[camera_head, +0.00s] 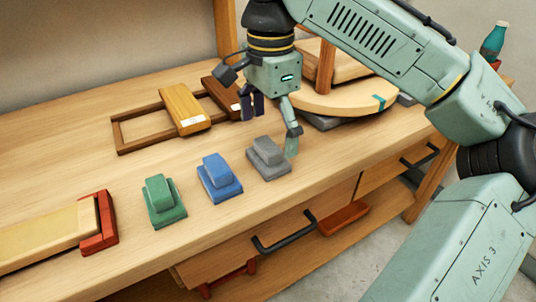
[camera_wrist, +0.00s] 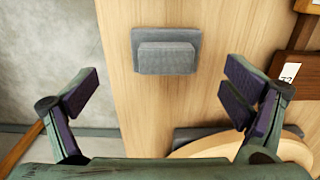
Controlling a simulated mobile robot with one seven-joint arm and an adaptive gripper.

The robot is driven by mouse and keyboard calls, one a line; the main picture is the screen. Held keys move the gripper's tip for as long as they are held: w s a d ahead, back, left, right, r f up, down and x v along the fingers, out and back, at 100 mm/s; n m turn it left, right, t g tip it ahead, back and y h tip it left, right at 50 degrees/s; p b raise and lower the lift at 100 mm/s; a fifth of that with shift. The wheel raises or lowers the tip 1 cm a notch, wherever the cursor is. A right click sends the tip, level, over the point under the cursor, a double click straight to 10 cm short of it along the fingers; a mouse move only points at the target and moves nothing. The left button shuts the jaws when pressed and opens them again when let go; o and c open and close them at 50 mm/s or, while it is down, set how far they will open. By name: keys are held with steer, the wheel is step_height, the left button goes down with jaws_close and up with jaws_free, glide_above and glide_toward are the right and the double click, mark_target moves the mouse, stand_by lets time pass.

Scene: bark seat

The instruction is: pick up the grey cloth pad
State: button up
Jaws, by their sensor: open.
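The grey cloth pad (camera_head: 268,158) lies on the wooden bench top, at the right end of a row with a blue pad (camera_head: 219,176) and a green pad (camera_head: 164,201). It has a wide flat base and a smaller raised block on top. My gripper (camera_head: 271,124) is open and empty, above and just behind the grey pad. In the wrist view the grey pad (camera_wrist: 166,52) lies in the upper middle, beyond the spread fingers (camera_wrist: 163,94) and sideways between them. I see no contact with it.
A wooden frame (camera_head: 137,137) with a yellow-brown block (camera_head: 185,108) lies behind the pads. A round wooden board (camera_head: 340,101) stands close to my gripper at the right. A red-ended tray (camera_head: 100,222) lies at the left. The bench's front edge runs near the pads.

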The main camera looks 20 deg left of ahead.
mark_target(268, 144)
steer(key=f, duration=0.5)
steer(key=shift+w+a+f, duration=0.15)
steer(key=shift+a, duration=0.15)
steer(key=c, duration=1.3)
steer(key=shift+r, duration=0.6)
step_height(268, 144, up, 2)
steer(key=shift+r, duration=0.15)
steer(key=s+d, duration=0.1)
steer(key=s, duration=0.4)
steer(key=s+d+r+b, duration=0.1)
steer(key=s+d, duration=0.1)
steer(key=s, duration=0.3)
steer(key=s+d+b, duration=0.1)
steer(key=s+d, duration=0.1)
steer(key=s, duration=0.3)
steer(key=shift+d+r, duration=0.2)
steer(key=shift+r, duration=0.1)
